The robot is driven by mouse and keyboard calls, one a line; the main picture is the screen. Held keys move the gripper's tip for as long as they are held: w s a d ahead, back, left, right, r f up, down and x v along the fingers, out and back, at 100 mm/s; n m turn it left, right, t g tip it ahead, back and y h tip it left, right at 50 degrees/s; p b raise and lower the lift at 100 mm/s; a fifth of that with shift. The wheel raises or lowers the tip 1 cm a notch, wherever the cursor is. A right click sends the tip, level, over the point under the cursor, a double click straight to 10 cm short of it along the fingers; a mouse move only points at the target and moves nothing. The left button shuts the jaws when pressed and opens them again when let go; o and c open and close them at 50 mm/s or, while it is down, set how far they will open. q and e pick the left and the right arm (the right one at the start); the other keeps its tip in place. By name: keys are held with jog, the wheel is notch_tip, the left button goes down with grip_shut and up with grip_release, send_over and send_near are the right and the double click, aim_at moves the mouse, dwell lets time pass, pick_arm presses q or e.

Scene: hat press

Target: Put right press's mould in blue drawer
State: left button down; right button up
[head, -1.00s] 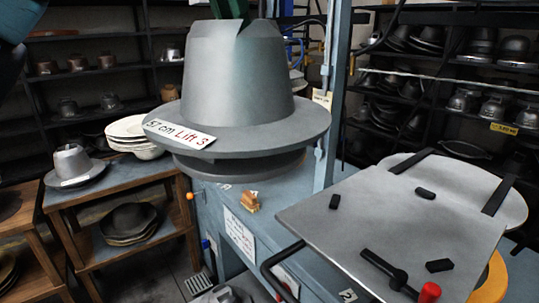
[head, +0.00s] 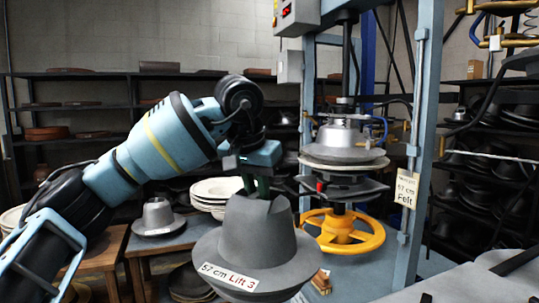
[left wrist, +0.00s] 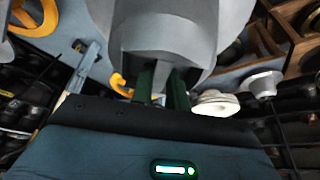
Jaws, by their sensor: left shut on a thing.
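A grey hat-shaped mould (head: 258,240) with a white label reading "57 cm Lift 3" hangs at the lower middle of the head view. My left gripper (head: 262,186) comes down on it from above and is shut on the top of its crown. In the left wrist view the two green fingers (left wrist: 162,85) meet the grey crown (left wrist: 165,35). The mould's underside is hidden. I cannot make out a blue drawer in either view. My right gripper is not in view.
A press with a yellow wheel (head: 342,232) and stacked grey plates (head: 345,158) stands behind the mould, beside a blue post (head: 420,130). A low table at left carries a smaller grey hat form (head: 158,217) and pale plates (head: 217,191). A grey panel (head: 470,283) fills the lower right.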

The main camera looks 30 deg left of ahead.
aim_at(306, 274)
pick_arm(q)
jog(key=d+f, duration=0.1)
jog(key=f, duration=0.2)
jog(key=d+f, duration=0.1)
jog(key=f, duration=0.2)
jog(key=d+f, duration=0.2)
jog(key=f, duration=0.1)
jog(key=shift+w+f, duration=0.25)
jog(key=shift+f, duration=0.05)
jog(key=shift+m+h, duration=0.4)
jog(key=shift+m, duration=0.3)
jog(key=d+f, duration=0.4)
jog(key=d, duration=0.1)
jog(key=s+d+f, duration=0.1)
jog(key=d+f, duration=0.1)
jog(key=d, duration=0.1)
jog(key=shift+s+d+f, duration=0.1)
jog(key=shift+f, duration=0.15)
jog(key=shift+s+d+f, duration=0.15)
jog(key=shift+d+f, duration=0.1)
jog(key=shift+d, duration=0.2)
